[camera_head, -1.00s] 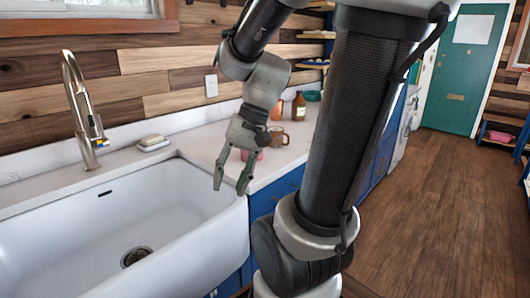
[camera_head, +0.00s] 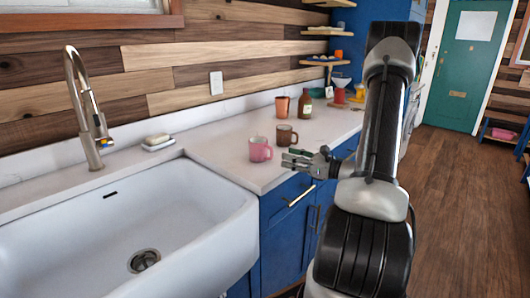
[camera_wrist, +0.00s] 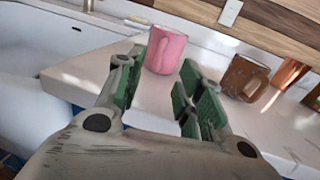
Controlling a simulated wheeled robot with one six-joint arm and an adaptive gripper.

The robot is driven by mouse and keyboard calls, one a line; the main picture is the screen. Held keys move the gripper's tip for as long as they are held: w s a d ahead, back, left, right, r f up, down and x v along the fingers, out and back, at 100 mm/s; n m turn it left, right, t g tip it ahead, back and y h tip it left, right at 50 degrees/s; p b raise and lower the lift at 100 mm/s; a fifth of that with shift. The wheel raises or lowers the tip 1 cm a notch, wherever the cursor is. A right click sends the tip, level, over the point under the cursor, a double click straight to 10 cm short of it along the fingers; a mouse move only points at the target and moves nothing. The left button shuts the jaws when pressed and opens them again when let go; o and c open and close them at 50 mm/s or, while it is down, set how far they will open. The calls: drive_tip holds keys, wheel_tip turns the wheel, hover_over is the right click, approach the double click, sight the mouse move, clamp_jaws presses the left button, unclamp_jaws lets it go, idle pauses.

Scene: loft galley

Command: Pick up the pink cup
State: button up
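In the wrist view the pink cup (camera_wrist: 165,50) is ahead of my gripper, and lies between the lines of the two fingers. My gripper (camera_head: 290,158) is low at the counter's front edge, to the right of the cup and pointing left. In the wrist view my gripper (camera_wrist: 152,92) has its green-padded fingers spread apart with nothing between them. A gap seems to remain between fingertips and cup.
A brown mug (camera_head: 286,135) stands close behind the pink cup; it is right of it in the wrist view (camera_wrist: 244,78). A copper cup (camera_head: 282,107) and brown bottle (camera_head: 305,104) stand farther back. The sink (camera_head: 190,200) lies left, a soap dish (camera_head: 158,144) behind it.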

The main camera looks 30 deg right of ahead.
sight(262, 151)
drive_tip(key=x, duration=0.6)
drive_tip(key=shift+w+a, duration=0.15)
drive_tip(key=shift+w, duration=0.05)
clamp_jaws()
